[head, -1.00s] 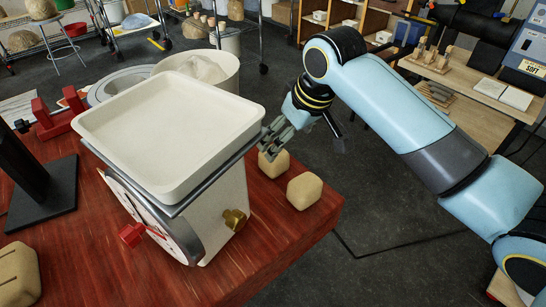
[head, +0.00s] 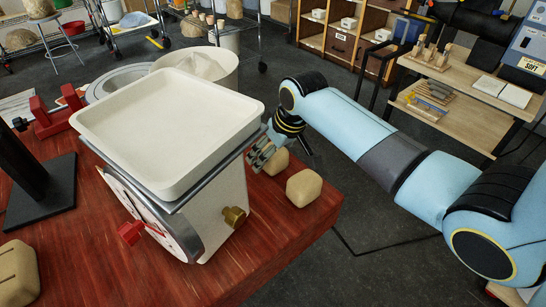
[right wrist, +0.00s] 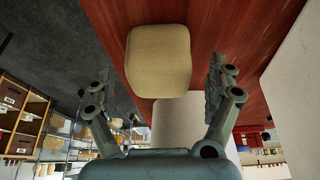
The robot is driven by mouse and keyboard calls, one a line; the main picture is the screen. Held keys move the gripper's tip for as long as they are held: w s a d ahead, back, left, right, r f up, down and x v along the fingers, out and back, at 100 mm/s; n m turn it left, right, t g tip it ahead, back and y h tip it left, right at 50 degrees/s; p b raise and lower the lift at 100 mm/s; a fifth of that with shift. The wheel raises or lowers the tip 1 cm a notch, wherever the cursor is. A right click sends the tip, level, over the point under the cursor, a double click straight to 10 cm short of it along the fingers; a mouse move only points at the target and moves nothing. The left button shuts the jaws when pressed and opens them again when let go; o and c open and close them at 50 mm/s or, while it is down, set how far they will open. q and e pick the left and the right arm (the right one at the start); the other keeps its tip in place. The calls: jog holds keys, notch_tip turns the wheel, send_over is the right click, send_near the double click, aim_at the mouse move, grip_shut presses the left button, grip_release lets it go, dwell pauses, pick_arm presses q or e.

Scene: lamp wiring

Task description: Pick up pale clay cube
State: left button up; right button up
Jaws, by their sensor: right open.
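Two pale clay cubes sit on the red table at its right edge in the head view. The nearer cube (head: 304,188) is fully visible. The farther cube (head: 277,162) is partly hidden by my right gripper (head: 262,152), which is low beside the scale. In the right wrist view, one pale cube (right wrist: 158,62) lies between and ahead of the spread fingers of my right gripper (right wrist: 160,92). The gripper is open and empty, with a visible gap to the cube on each side. My left gripper is not in view.
A white scale with a broad tray (head: 170,130) stands close left of the cubes and gripper. A white bucket (head: 207,65) is behind it. Another clay block (head: 18,275) lies at the lower left. The red table (head: 285,235) is clear at front right.

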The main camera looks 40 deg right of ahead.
jog(key=shift+c, duration=0.3)
jog(key=c, duration=1.6)
jog(key=shift+r, duration=0.1)
jog(key=shift+c, duration=0.4)
jog(key=shift+r, duration=0.15)
